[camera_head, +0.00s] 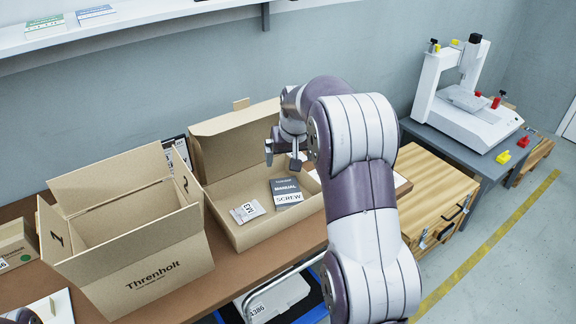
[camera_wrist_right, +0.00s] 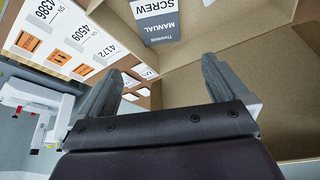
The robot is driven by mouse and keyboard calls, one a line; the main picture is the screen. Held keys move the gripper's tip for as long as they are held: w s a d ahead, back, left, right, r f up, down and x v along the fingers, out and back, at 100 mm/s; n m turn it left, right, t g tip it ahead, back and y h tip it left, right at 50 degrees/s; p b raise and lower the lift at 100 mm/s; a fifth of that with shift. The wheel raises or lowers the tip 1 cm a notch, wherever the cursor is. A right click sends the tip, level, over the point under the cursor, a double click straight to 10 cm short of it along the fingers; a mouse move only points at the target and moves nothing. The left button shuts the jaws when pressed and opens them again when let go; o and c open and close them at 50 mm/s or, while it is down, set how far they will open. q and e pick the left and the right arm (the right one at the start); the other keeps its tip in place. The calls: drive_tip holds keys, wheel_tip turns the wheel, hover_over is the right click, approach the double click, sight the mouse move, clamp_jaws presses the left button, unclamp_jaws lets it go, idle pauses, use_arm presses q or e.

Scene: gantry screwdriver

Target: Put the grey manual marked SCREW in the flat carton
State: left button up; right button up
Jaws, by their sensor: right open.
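The grey manual marked SCREW (camera_head: 286,190) lies inside the open flat carton (camera_head: 232,229), towards its right part. It has a dark cover with a white band. The manual also shows at the top of the right wrist view (camera_wrist_right: 158,24), beyond the fingertips. My right gripper (camera_head: 282,156) is open and empty above the carton, with clear space between its fingers (camera_wrist_right: 160,76) and the manual. My left gripper is not in view.
A white labelled packet (camera_head: 247,211) lies in the flat carton beside the manual. A tall open Threnholt box (camera_head: 150,268) stands to the left. A wall shelf (camera_head: 130,24) runs behind. A white gantry machine (camera_head: 465,105) stands on a grey table at right.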

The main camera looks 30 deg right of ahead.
drive_tip(key=s+a+f+n+g, duration=0.1)
drive_tip(key=s+a+f+n, duration=0.1)
drive_tip(key=s+a, duration=0.6)
drive_tip(key=s+a+f+n+g+y, duration=0.1)
drive_tip(key=s+a+f+g, duration=0.1)
drive_tip(key=s+a+f, duration=0.3)
drive_tip(key=s+a, duration=0.4)
drive_tip(key=s, duration=0.7)
drive_tip(key=shift+s+a+f+n, duration=0.15)
drive_tip(key=shift+s+f+n, duration=0.15)
drive_tip(key=shift+s+n, duration=0.1)
